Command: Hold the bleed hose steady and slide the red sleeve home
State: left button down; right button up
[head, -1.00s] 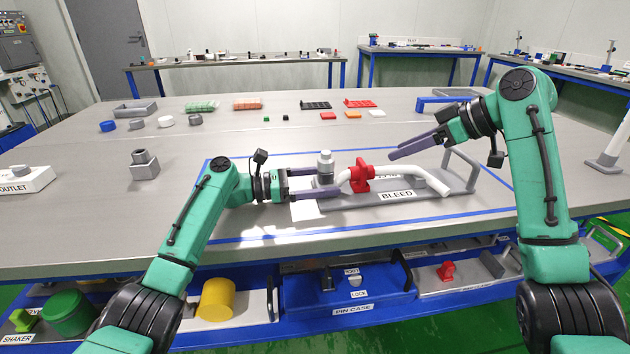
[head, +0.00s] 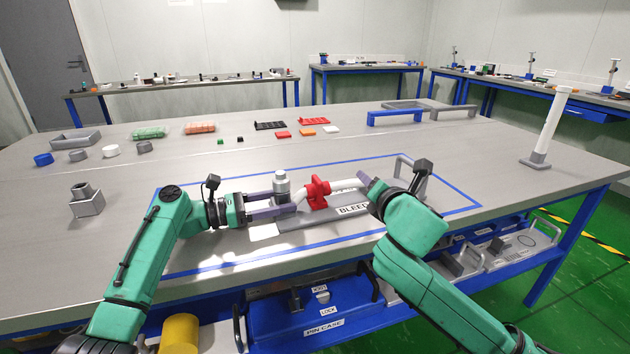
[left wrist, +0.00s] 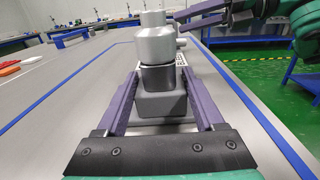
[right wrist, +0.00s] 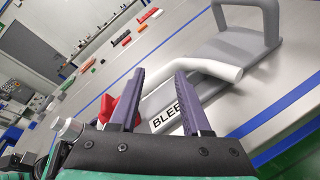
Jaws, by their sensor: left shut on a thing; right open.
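The white bleed hose (head: 345,184) runs through the red sleeve (head: 318,191) above the grey plate marked BLEED. The sleeve sits partway along the hose. A grey fitting with a silver top (head: 282,183) stands left of the sleeve. My left gripper (head: 284,203) is shut on this fitting; the left wrist view shows its fingers flanking the grey block (left wrist: 162,100). My right gripper (head: 365,182) is open at the hose, right of the sleeve. In the right wrist view the hose (right wrist: 208,66) passes behind its fingers (right wrist: 160,74); contact cannot be told.
The grey plate (head: 300,222) has an upright handle (head: 412,172) at its right end, close to my right gripper. Blue tape (head: 455,193) borders the work area. A white post (head: 548,130) stands at right. Small parts lie farther back. The table between is mostly clear.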

aim_at(322, 185)
jog(key=s+a+n+y, duration=0.1)
jog(key=s+a+n, duration=0.1)
jog(key=n, duration=0.1)
jog(key=s+a+n+t+y, duration=0.1)
jog(key=s+a+n, duration=0.2)
jog(key=s+a+n+y, duration=0.2)
jog(key=a+n, duration=0.1)
jog(key=n, duration=0.1)
jog(key=shift+s+a+f+t, duration=0.15)
jog(key=shift+f+t, duration=0.25)
jog(key=shift+a+n, duration=0.2)
jog(key=shift+n, duration=0.1)
jog(key=x, duration=1.1)
jog(key=shift+w, duration=0.4)
grip_shut()
